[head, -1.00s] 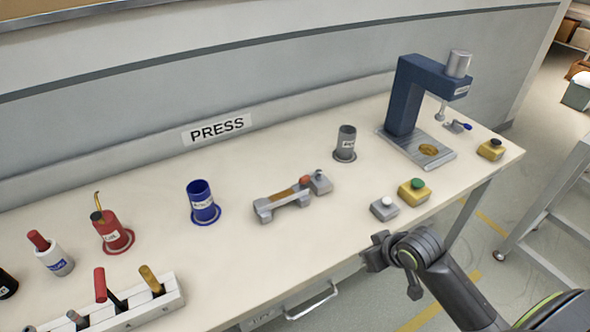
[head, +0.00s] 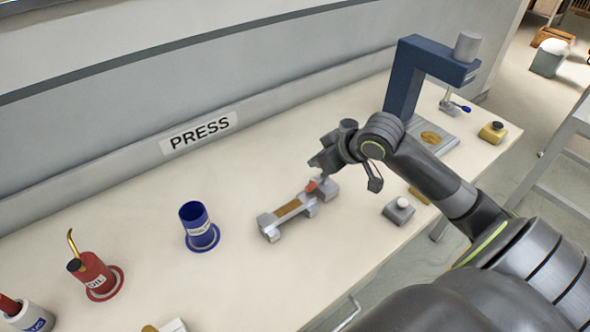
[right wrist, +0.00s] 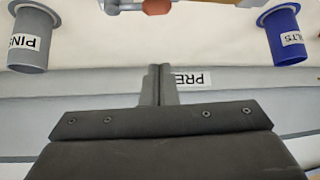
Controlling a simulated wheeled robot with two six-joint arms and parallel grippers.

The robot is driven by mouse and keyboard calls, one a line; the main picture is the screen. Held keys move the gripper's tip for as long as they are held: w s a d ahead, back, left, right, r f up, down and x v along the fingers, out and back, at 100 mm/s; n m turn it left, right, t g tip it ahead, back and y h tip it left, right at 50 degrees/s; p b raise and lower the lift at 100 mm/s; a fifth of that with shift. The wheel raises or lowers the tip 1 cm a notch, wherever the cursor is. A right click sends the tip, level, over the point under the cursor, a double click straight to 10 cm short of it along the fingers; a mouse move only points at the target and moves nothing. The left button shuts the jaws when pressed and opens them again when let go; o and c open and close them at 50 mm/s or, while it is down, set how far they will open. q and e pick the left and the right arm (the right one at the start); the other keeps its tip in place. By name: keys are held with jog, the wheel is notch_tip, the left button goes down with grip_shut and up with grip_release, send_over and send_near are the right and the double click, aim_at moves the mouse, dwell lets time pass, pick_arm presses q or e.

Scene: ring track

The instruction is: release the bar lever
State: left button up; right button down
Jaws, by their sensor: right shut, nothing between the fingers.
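The bar fixture (head: 270,228) is a pale grey holder on the bench with a brown bar (head: 288,208) lying across it. An orange-red knob (head: 311,186) is at its right end, beside a small grey block (head: 327,190). The knob also shows at the top edge of the right wrist view (right wrist: 157,6). My right gripper (head: 319,164) is over the right end of the fixture, close to the knob and block. Its fingers are shut and empty in the right wrist view (right wrist: 160,72). The gripper partly hides the block's top, and contact cannot be told. My left gripper is out of view.
A blue cup (head: 200,228) and a red oil can (head: 94,274) stand left of the fixture. A grey pins cup (right wrist: 34,42) is behind my arm. A grey button box (head: 399,211), the blue press (head: 405,80) and a yellow button box (head: 492,132) are to the right.

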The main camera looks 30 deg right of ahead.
jog(key=shift+w+a+f, duration=0.1)
jog(key=shift+w+f, duration=0.15)
jog(key=shift+f, duration=0.25)
jog(key=x, duration=0.8)
jog(key=shift+w+a+f, duration=0.1)
jog(key=shift+f, duration=0.1)
jog(key=s, duration=0.1)
jog(key=s+d, duration=0.1)
jog(key=s, duration=0.1)
jog(key=shift+f+p, duration=0.2)
jog(key=shift+p, duration=0.1)
jog(key=shift+s+d+f, duration=0.1)
jog(key=shift+s, duration=0.4)
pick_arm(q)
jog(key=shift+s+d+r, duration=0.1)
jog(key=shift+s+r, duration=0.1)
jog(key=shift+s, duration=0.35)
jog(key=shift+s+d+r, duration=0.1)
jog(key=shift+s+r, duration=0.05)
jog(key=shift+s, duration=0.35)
